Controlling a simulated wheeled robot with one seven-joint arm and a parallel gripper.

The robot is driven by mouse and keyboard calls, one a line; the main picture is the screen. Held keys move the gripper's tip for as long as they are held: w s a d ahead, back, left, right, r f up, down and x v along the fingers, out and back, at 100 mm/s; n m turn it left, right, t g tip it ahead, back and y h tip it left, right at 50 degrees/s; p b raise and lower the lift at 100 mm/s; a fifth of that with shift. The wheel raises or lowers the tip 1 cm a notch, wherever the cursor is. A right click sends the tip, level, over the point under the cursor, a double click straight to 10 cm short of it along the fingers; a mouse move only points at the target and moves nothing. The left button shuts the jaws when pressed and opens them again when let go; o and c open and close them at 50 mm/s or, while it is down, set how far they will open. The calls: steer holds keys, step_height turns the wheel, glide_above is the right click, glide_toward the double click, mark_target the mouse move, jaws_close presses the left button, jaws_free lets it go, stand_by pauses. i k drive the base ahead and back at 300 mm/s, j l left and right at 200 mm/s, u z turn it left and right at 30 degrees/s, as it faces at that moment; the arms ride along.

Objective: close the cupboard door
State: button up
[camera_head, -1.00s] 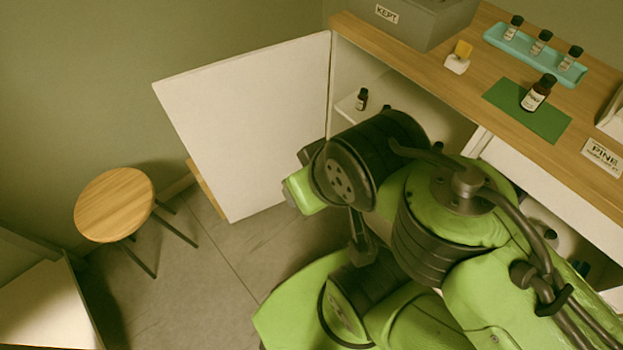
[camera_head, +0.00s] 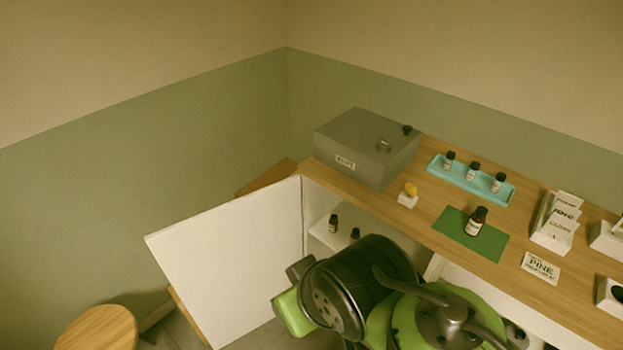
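The white cupboard door (camera_head: 225,262) stands wide open, swung out to the left from its hinge edge at the left end of the counter. The cupboard interior (camera_head: 318,222) shows a shelf with two small dark bottles (camera_head: 333,224) on it. My green and black arm stands in front of the opening, to the right of the door, and hides part of the inside. My gripper's fingers are not visible, so I cannot see their state or whether they touch anything.
A round wooden stool (camera_head: 97,330) stands left of the door.

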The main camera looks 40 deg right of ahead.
mark_target(226, 263)
steer(key=z, duration=1.7)
steer(key=j+u, duration=0.25)
steer(key=j, duration=0.25)
steer(key=j+u, duration=0.2)
steer(key=j, duration=0.25)
steer(key=i+j+u, duration=0.25)
steer(key=j, duration=0.2)
steer(key=j+u, duration=0.25)
steer(key=j, duration=0.25)
steer(key=i, duration=0.05)
